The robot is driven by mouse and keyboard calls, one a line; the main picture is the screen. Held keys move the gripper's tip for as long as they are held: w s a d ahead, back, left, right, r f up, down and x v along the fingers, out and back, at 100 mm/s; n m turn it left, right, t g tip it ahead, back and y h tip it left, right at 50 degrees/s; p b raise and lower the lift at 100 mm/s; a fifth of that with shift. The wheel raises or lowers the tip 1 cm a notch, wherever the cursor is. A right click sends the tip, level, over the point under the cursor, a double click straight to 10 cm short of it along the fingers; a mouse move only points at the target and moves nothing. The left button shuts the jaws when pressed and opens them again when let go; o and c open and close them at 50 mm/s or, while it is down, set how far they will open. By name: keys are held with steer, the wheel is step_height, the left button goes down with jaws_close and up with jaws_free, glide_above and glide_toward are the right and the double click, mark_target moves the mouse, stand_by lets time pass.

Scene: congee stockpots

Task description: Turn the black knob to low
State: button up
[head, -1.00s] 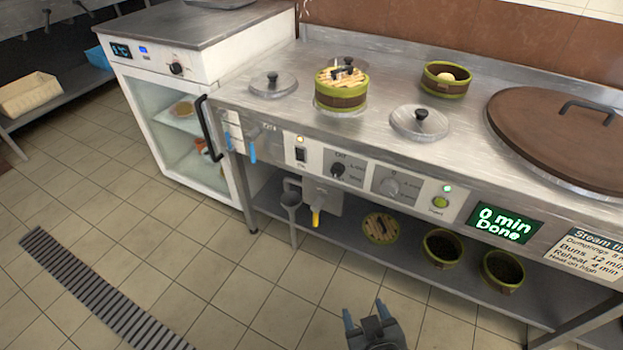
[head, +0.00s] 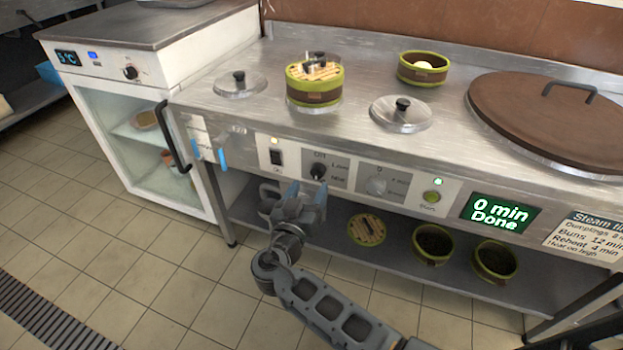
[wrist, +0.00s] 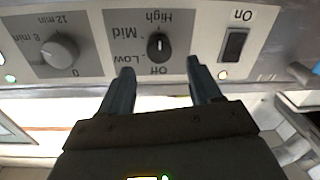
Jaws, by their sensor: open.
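The black knob (head: 318,171) is on the front panel of the steel counter, between the power switch and the grey timer dial. In the wrist view, which is upside down, the black knob (wrist: 159,46) has Off, Low, Mid and High printed around it. Its white mark lies along the Off–High line; which end is the pointer I cannot tell. My gripper (head: 307,192) is open and empty, just in front of and below the knob. In the wrist view my gripper's fingers (wrist: 160,70) point at the panel on either side of the knob, apart from it.
The black power switch (wrist: 234,46) and grey timer dial (wrist: 60,51) flank the knob. A fridge door handle (head: 171,135) sticks out at the left. Steamer baskets (head: 433,243) stand on the shelf below. The floor in front is clear.

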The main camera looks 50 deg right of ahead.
mark_target(316, 174)
steer(key=shift+x, duration=2.3)
steer(key=c, duration=1)
